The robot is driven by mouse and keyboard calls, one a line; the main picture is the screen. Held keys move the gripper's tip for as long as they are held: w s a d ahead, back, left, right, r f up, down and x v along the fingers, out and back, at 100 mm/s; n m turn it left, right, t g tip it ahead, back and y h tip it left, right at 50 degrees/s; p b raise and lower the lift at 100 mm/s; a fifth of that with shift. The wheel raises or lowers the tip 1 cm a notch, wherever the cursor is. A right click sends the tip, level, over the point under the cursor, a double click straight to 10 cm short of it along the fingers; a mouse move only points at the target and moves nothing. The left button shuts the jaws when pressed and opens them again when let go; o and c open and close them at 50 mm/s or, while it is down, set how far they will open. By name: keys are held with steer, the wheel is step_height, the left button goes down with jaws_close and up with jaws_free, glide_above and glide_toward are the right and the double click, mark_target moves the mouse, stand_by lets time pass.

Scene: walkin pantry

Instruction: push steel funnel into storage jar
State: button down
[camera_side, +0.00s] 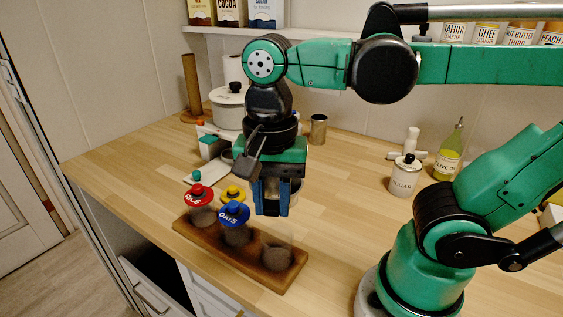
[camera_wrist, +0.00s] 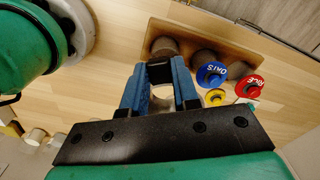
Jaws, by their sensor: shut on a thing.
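My gripper (camera_side: 270,206) points down with its two blue fingers shut on the steel funnel (camera_side: 297,186), mostly hidden behind the fingers in the side view. In the wrist view my gripper (camera_wrist: 160,84) has a dark piece between its fingertips, and the funnel is hard to make out. The lidless clear storage jar (camera_side: 277,257) stands upright at the right end of a wooden rack, with dark contents low inside. It also shows in the wrist view (camera_wrist: 165,46), just beyond the fingertips. The funnel is above the jar; whether they touch cannot be told.
A sugar jar (camera_side: 405,177) and oil bottle (camera_side: 450,155) stand right. The counter between is clear.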

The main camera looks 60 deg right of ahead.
step_height(320, 180, down, 6)
steer(key=shift+f, duration=0.15)
stand_by(0.5)
steer(key=shift+f, duration=0.8)
stand_by(1.9)
steer(key=shift+c, duration=0.5)
jaws_free()
steer(key=shift+r, duration=3.5)
